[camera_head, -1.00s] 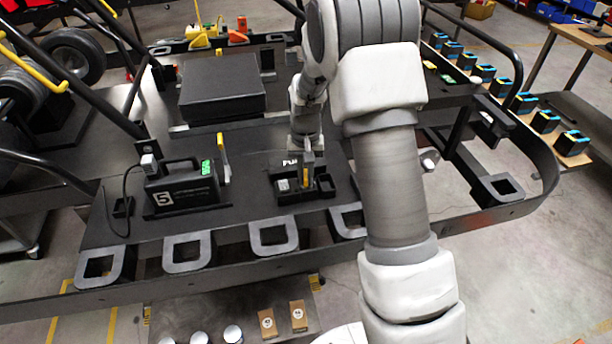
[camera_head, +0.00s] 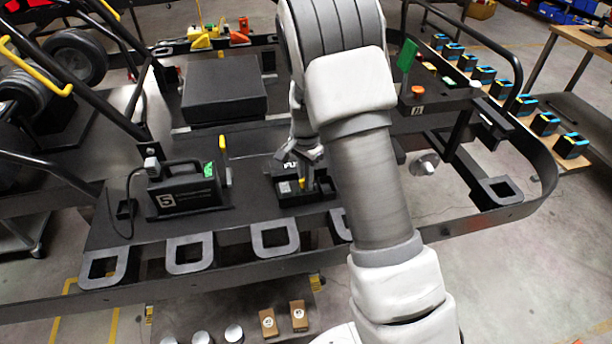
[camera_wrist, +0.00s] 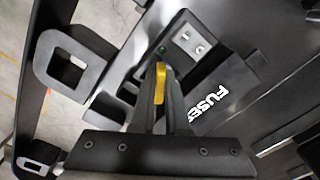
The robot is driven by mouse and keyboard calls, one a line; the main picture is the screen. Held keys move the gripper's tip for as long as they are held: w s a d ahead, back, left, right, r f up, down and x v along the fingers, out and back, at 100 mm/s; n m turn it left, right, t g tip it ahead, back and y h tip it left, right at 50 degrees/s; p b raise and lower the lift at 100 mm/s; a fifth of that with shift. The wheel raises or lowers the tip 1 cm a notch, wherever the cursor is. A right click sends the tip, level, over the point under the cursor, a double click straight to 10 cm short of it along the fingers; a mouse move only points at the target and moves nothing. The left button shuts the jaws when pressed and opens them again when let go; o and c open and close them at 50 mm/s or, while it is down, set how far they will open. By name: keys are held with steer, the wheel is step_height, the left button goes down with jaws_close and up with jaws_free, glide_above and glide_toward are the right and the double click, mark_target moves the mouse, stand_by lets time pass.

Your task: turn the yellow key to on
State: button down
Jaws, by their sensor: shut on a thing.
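The yellow key (camera_wrist: 160,84) stands between the fingers of my gripper (camera_wrist: 158,95) in the wrist view, and they are shut on it. In the head view the yellow key (camera_head: 303,184) is a small patch below my gripper (camera_head: 306,176), at the black box marked FUSES (camera_head: 318,198). In the wrist view the box (camera_wrist: 222,82) shows its white lettering, a grey panel with switches (camera_wrist: 188,42) and a small green light (camera_wrist: 161,49). My fingers hide the key's base, so its exact turn position is hard to tell.
A black case marked 5 (camera_head: 185,192) with a yellow lever stands left of the box. A large dark block (camera_head: 225,97) lies behind. A green flag (camera_head: 406,53) and an orange button (camera_head: 418,89) are at the right. Grey loops (camera_head: 190,252) line the front edge.

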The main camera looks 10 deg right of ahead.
steer(key=shift+m, duration=0.4)
steer(key=m+p, duration=0.2)
steer(key=m, duration=0.2)
steer(key=shift+w+r+m, duration=0.1)
steer(key=shift+m, duration=0.9)
steer(key=c, duration=0.8)
jaws_free()
steer(key=shift+c, duration=0.2)
